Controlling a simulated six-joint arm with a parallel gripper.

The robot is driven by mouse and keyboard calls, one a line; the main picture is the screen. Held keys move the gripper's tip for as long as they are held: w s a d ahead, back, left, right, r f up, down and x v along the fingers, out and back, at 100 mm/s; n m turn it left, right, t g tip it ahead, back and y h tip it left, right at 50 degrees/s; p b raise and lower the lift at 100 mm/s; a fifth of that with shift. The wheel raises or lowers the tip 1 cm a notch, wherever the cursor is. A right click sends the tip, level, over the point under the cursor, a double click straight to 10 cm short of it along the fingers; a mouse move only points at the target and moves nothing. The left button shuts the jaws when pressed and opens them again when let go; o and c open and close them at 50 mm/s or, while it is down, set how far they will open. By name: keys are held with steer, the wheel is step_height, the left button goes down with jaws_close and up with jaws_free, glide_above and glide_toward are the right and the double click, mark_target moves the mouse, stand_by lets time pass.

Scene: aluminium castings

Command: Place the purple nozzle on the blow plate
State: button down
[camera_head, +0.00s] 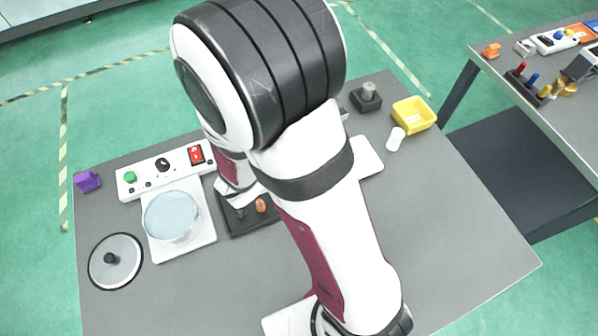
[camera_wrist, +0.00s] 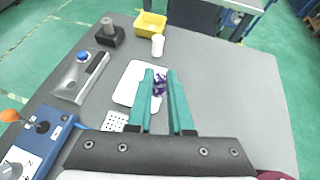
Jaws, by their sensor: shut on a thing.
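In the wrist view, my gripper (camera_wrist: 161,74) has two teal fingers shut on the purple nozzle (camera_wrist: 159,88), which shows between them near the tips. Behind the fingers is a plain white plate (camera_wrist: 128,88) lying on the table; its right part is covered by the left finger. A small white perforated plate (camera_wrist: 115,120) lies left of the fingers, partly hidden by the gripper body. I cannot tell for sure which of the two is the blow plate. In the head view my arm hides the gripper and nozzle; part of the plain plate (camera_head: 369,163) shows at the arm's right.
A blue box with an orange knob (camera_wrist: 37,145) and a grey unit with a blue button (camera_wrist: 80,78) stand left in the wrist view. A yellow bin (camera_head: 414,114), white cylinder (camera_head: 395,139) and dark block (camera_head: 366,102) stand at the back. The table's right side is clear.

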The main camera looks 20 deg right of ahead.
steer(key=shift+m+g, duration=0.6)
steer(key=shift+g, duration=0.1)
steer(key=w+a+f, duration=0.1)
steer(key=a+f, duration=0.1)
steer(key=w+a+f, duration=0.4)
steer(key=shift+w+a+f, duration=0.15)
steer(key=shift+f, duration=0.2)
steer(key=shift+w+a+f, duration=0.1)
steer(key=shift+f, duration=1)
steer(key=shift+w+a+f, duration=0.1)
steer(key=shift+f, duration=0.95)
steer(key=shift+f, duration=0.1)
steer(key=c, duration=0.8)
jaws_free()
